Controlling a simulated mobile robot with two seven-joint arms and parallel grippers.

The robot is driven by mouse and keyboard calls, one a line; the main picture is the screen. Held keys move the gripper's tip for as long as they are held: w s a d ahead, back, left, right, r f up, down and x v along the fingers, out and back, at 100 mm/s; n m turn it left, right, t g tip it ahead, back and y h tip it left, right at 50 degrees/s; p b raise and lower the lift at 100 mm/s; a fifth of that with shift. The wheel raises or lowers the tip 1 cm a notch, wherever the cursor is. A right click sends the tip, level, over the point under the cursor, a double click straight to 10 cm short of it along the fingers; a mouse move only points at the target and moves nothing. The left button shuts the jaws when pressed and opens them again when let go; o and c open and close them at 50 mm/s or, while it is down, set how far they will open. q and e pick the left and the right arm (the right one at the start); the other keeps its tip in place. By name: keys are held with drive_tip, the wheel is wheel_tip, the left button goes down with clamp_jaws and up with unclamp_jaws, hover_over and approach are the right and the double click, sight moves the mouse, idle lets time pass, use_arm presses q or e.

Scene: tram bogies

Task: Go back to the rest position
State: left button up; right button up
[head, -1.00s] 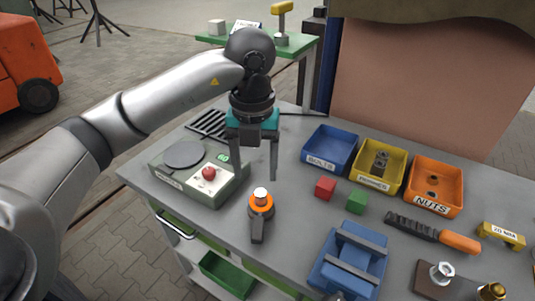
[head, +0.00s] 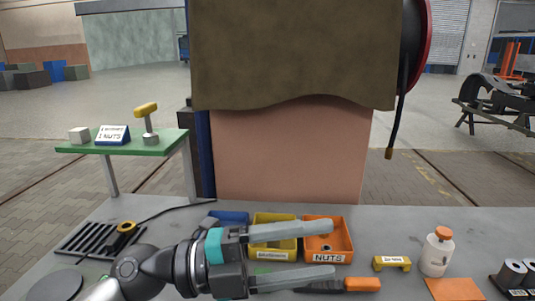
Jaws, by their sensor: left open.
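My left gripper (head: 333,251) is in the lower middle of the head view. Its two grey fingers are spread wide and point right, with nothing between them. In the picture they cross in front of the yellow bin (head: 262,220) and the orange nuts bin (head: 345,238); they look raised above the bench. My right gripper is not in view.
The grey bench (head: 400,222) carries a brush with orange handle (head: 362,284), yellow block (head: 391,263), white bottle (head: 436,256), orange sheet (head: 455,290) and black grate (head: 85,240). A partition (head: 290,160) stands behind. A green side table (head: 150,147) is at left.

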use_arm(q)
drive_tip(key=w+a+r+n+t+y, duration=0.3)
drive_tip(key=w+a+n+t+y, duration=0.45)
drive_tip(key=n+t, duration=1.1)
drive_tip(key=w+a+f+n+g+y, duration=0.2)
drive_tip(key=a+f+n+g+y, duration=0.1)
drive_tip(key=a+f+n+y, duration=1.05)
drive_tip(key=s+f+g+h, duration=0.2)
drive_tip(key=s+f+g, duration=1.1)
drive_tip(key=s+f, duration=0.85)
wheel_tip(320, 180, down, 24)
drive_tip(key=s+g+b, duration=0.2)
drive_tip(key=b, duration=0.1)
drive_tip(key=s+a+f+m+b, duration=0.1)
drive_tip(key=s+a+f+b, duration=0.1)
drive_tip(key=s+f, duration=1.4)
drive_tip(key=shift+a+f+g, duration=0.45)
